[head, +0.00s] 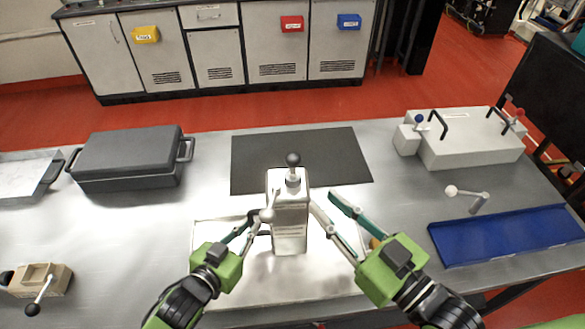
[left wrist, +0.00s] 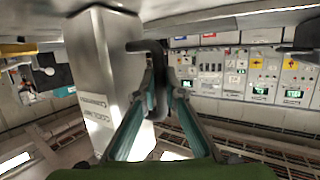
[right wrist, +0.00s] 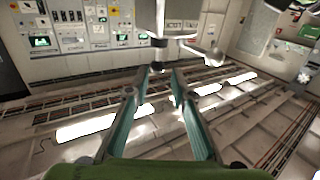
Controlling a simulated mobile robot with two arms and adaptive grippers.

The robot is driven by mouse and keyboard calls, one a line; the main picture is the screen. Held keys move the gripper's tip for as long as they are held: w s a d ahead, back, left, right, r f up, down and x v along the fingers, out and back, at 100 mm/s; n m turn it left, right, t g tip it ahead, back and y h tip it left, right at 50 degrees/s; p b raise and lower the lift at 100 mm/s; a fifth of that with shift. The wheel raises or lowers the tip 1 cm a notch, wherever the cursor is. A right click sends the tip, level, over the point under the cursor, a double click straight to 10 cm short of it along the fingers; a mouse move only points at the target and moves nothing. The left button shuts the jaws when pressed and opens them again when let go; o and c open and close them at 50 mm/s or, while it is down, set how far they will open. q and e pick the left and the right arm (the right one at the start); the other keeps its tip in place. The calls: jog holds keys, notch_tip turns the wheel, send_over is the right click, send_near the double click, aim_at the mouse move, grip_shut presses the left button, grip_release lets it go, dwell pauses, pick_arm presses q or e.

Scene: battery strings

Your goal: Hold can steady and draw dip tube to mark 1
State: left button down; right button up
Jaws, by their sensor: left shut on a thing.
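A tall metal can (head: 290,235) stands upright at the middle front of the bench. A dark round knob (head: 293,159) is on top, above a collar; the tube below it is hidden inside. A pale ball-ended lever (head: 267,214) shows at the can's left. My left gripper (head: 254,220) is shut on the can's dark side handle (left wrist: 146,46), and the can's body (left wrist: 104,75) is beside the fingers. My right gripper (head: 324,200) is open and empty at the can's right.
A dark mat (head: 340,160) lies behind the can. A grey case (head: 125,155) stands at left, with a small lever block (head: 50,278) in front. A pale box with levers (head: 465,140) and a blue tray (head: 510,235) are at right.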

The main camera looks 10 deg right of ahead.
aim_at(294, 172)
jog(key=x, duration=1.1)
jog(key=shift+w+a, duration=0.1)
jog(key=shift+w, duration=0.25)
jog(key=shift+c, duration=0.4)
grip_shut()
